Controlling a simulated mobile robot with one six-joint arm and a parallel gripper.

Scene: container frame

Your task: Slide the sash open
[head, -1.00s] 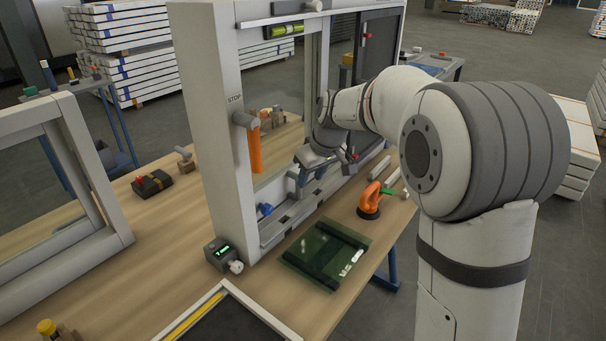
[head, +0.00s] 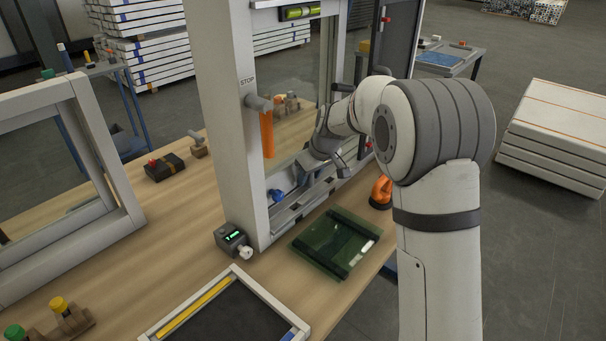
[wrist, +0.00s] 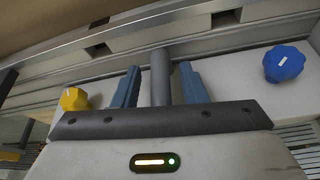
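The sash is a glass pane with a pale upright edge (head: 331,65) in the tall grey frame (head: 225,110) in the head view. My gripper (head: 300,178) is low inside the frame, partly hidden by my wrist. In the wrist view its blue fingers (wrist: 160,88) are apart. A grey bar (wrist: 160,72), apparently a handle, stands between them, with a visible gap on each side. A blue knob (wrist: 284,63) is on the right and a yellow knob (wrist: 74,99) on the left. The blue knob (head: 275,195) also shows in the head view. Most of the lower sash is hidden.
A grey stop (head: 260,103) with an orange strip (head: 267,135) sticks out of the left post, under the word STOP. A small box with a green display (head: 232,237), a dark green glass pane (head: 335,243) and an orange suction cup (head: 381,192) are in front of the frame.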

